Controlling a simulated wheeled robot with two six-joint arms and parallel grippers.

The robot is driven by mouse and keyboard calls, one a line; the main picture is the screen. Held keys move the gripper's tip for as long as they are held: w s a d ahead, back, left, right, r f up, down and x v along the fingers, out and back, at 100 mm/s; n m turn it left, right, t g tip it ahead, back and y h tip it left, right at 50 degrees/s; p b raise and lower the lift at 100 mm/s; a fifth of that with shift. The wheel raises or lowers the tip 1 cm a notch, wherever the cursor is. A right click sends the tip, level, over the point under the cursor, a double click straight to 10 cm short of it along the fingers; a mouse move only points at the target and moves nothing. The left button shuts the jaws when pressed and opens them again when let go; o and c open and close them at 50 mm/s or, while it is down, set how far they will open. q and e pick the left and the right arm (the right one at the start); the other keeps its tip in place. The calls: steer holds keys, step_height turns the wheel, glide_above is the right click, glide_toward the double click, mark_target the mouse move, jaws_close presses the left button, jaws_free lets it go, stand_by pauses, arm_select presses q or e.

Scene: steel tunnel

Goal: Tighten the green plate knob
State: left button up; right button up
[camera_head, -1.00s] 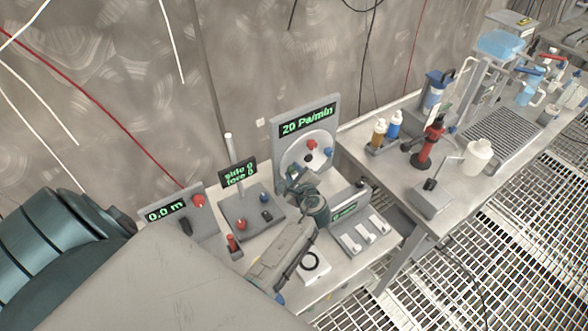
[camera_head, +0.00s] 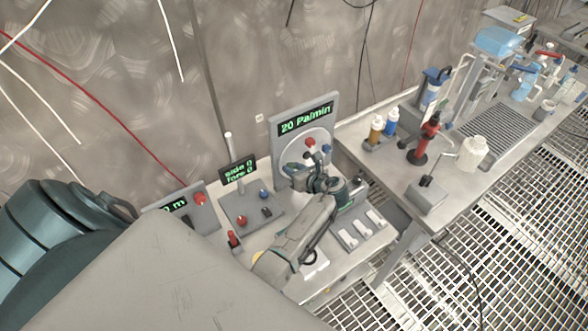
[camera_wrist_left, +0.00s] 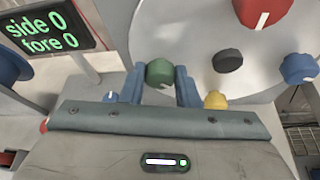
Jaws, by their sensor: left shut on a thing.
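The green knob (camera_wrist_left: 159,72) sits on the left of a pale round plate (camera_wrist_left: 190,40) in the left wrist view. My left gripper (camera_wrist_left: 160,82) is shut on it, with one blue-grey finger on each side. A red knob (camera_wrist_left: 263,12), a black centre knob (camera_wrist_left: 228,61), a blue knob (camera_wrist_left: 299,68) and a yellow knob (camera_wrist_left: 215,100) are also on the plate. In the head view, my left gripper (camera_head: 303,173) is at the plate's lower part and hides the green knob. My right gripper is not in view.
A display above the plate (camera_head: 306,118) reads 20 Pa/min. A small screen (camera_head: 238,170) reads side 0, fore 0. A box with a red knob (camera_head: 200,198) stands left. A second bench (camera_head: 385,180) with bottles and a red stand (camera_head: 424,142) is right.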

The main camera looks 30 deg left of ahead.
arm_select(q)
steer(key=m+g+y, duration=0.1)
steer(key=m+g, duration=0.1)
steer(key=m, duration=0.1)
steer(key=shift+w, duration=0.15)
steer(key=m+g+y, duration=0.1)
steer(key=m, duration=0.2)
steer(key=shift+y, duration=0.3)
stand_by(0.4)
steer(key=o, duration=0.7)
steer(key=shift+a, duration=0.1)
steer(key=shift+o, duration=1.3)
steer(key=shift+a+f, duration=0.1)
steer(key=shift+f, duration=0.1)
